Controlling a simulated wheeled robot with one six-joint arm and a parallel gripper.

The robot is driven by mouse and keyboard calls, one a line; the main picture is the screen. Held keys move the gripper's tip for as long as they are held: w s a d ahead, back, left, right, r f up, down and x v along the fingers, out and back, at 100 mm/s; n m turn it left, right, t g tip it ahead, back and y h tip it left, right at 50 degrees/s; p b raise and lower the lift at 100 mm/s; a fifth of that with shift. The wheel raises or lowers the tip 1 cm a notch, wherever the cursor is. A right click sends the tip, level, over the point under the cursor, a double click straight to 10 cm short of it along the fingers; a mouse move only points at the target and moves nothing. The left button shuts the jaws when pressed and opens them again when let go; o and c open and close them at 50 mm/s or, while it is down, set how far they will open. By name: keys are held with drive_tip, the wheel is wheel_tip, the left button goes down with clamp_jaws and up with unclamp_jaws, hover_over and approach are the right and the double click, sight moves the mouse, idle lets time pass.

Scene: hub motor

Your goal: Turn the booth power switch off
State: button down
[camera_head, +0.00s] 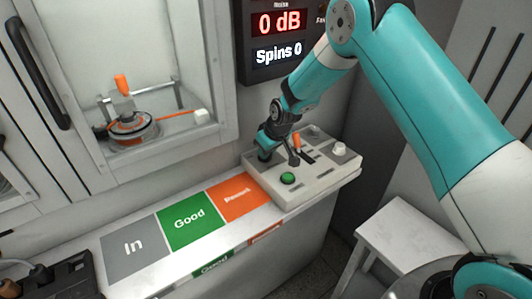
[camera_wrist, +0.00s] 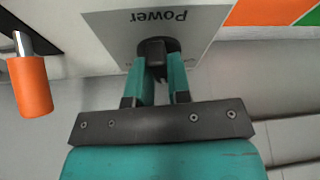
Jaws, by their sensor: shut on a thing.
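The power switch is a black knob (camera_wrist: 156,47) on a dark round base, beside the upside-down "Power" label on the light panel in the wrist view. My gripper (camera_wrist: 159,75) has its two teal fingers shut on either side of this knob. In the head view my gripper (camera_head: 265,147) reaches down to the left end of the grey control box (camera_head: 318,186). The switch is mostly hidden there by the gripper. I cannot tell the switch's on or off position.
The control box also carries a green button (camera_head: 288,178), an orange-handled lever (camera_head: 297,140) and a pale knob (camera_head: 339,149). Grey, green (camera_head: 188,219) and orange labelled areas lie on the counter to the left. A display (camera_head: 278,38) reads "0 dB" and "Spins 0". A booth window holds a motor (camera_head: 132,128).

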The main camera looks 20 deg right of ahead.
drive_tip(key=n, duration=0.2)
drive_tip(key=n+y+b, duration=0.1)
drive_tip(key=shift+w+d+f+n+g, duration=0.1)
drive_tip(key=shift+d+n+g, duration=0.2)
drive_tip(key=shift+g, duration=0.1)
drive_tip(key=shift+w+n+g+y+b, duration=0.1)
drive_tip(key=shift+n+g+y+b, duration=0.4)
drive_tip(key=shift+n, duration=1.2)
drive_tip(key=c, duration=1.1)
unclamp_jaws()
drive_tip(key=shift+o, duration=0.2)
drive_tip(key=v, duration=1.7)
drive_tip(key=shift+r+b, duration=0.35)
drive_tip(key=shift+b, duration=0.05)
drive_tip(key=shift+w, duration=0.1)
